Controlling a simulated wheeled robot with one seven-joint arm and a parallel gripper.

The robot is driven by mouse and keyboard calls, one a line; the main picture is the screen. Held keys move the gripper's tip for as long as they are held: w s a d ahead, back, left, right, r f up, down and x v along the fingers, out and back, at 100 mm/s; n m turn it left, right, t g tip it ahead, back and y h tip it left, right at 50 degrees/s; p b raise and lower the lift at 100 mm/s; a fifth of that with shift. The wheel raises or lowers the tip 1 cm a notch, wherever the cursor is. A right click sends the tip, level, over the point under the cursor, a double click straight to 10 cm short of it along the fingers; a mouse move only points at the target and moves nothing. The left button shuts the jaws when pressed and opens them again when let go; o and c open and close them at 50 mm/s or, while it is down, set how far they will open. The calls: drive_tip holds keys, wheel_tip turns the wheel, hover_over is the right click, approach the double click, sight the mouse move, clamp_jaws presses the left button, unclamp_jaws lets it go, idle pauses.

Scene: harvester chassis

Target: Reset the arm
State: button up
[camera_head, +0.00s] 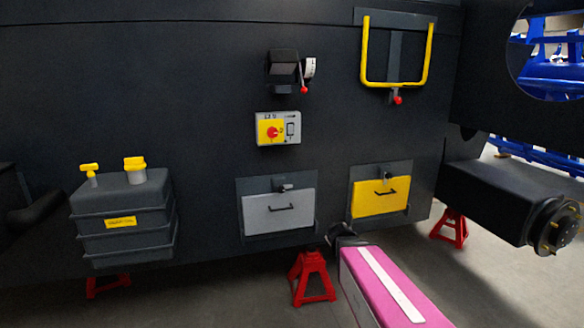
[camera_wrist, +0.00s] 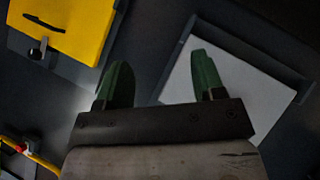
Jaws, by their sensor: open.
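My gripper (camera_wrist: 162,82) shows in the wrist view with its two green fingers spread wide apart and nothing between them. In the head view my pink arm reaches up from the bottom right. The dark end of the arm is in front of the chassis low between the grey drawer panel (camera_head: 279,212) and the yellow drawer panel (camera_head: 380,199); the fingers cannot be made out there. In the wrist view the yellow panel (camera_wrist: 72,22) is at the top left and the pale grey panel (camera_wrist: 240,95) lies beyond the fingers at the right. Both panels look closed.
The dark chassis wall (camera_head: 150,80) carries a red-and-yellow switch box (camera_head: 278,129), a lever unit (camera_head: 283,72), a yellow U-shaped handle (camera_head: 427,60) and a ribbed tank (camera_head: 122,222) with yellow caps. Red stands (camera_head: 313,280) are below.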

drive_tip(key=s+f+m+g+y, duration=0.1)
drive_tip(key=s+f+m+g, duration=0.2)
drive_tip(key=s, duration=0.7)
drive_tip(key=s+f+m+g, duration=0.3)
drive_tip(key=s+f+g, duration=0.2)
drive_tip(key=s+g, duration=0.3)
drive_tip(key=shift+s+d+m+y, duration=0.3)
drive_tip(key=shift+s+y, duration=0.1)
drive_tip(key=shift+s, duration=0.45)
